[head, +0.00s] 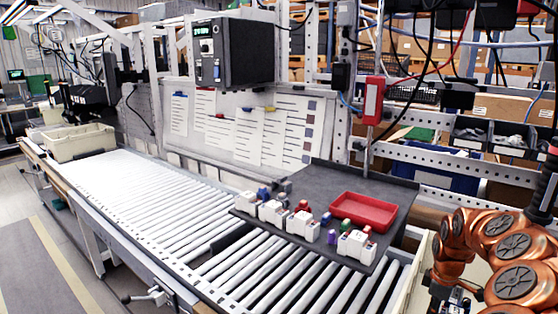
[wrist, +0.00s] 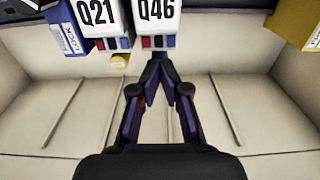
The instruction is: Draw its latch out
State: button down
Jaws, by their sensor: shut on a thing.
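In the wrist view, my gripper (wrist: 157,74) is shut, its dark fingers meeting at a small dark green part (wrist: 160,57) just below a white unit marked Q46 (wrist: 157,14). The fingertips hide most of this part, and I cannot tell its full shape or whether it is the latch. A white unit marked Q21 (wrist: 98,14) hangs to the left of Q46. A yellow round piece (wrist: 119,62) shows below Q21, apart from my fingers. In the head view my orange arm is at the right edge, and I cannot make out the gripper there.
Blue (wrist: 64,30) and yellow (wrist: 298,22) labelled boxes flank the white units. A pale bin wall (wrist: 235,95) lies behind my fingers. In the head view, a red tray (head: 363,211) and several small white units (head: 303,225) sit on a dark board over the roller conveyor (head: 150,195).

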notch_tip(320, 180, up, 15)
jog(key=p, duration=0.4)
dwell(0.7)
